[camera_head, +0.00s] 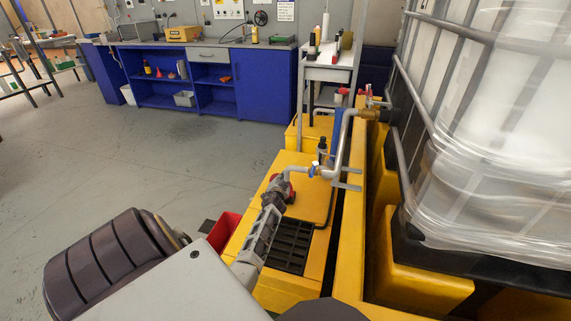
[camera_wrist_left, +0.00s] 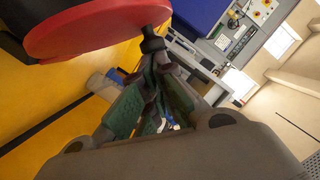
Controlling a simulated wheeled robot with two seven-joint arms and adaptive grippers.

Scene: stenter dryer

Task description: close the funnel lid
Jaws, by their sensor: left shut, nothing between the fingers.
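The round red funnel lid (camera_wrist_left: 90,28) fills the upper left of the left wrist view, seen from close up. Only small red parts of it (camera_head: 289,190) show in the head view, beside my gripper on the yellow unit. My left gripper (camera_wrist_left: 152,42) is shut and empty, with its tips at the right edge of the red disc. I cannot tell whether the tips touch it. In the head view my left gripper (camera_head: 277,183) reaches forward over the yellow unit. The funnel's opening is hidden. My right gripper is not in view.
A grey pipe with a valve (camera_head: 340,145) stands just beyond the gripper. A yellow barrier (camera_head: 352,240) and a wrapped white tank (camera_head: 490,130) are on the right. A red bin (camera_head: 222,228) stands left of the yellow unit (camera_head: 310,210). The floor on the left is clear.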

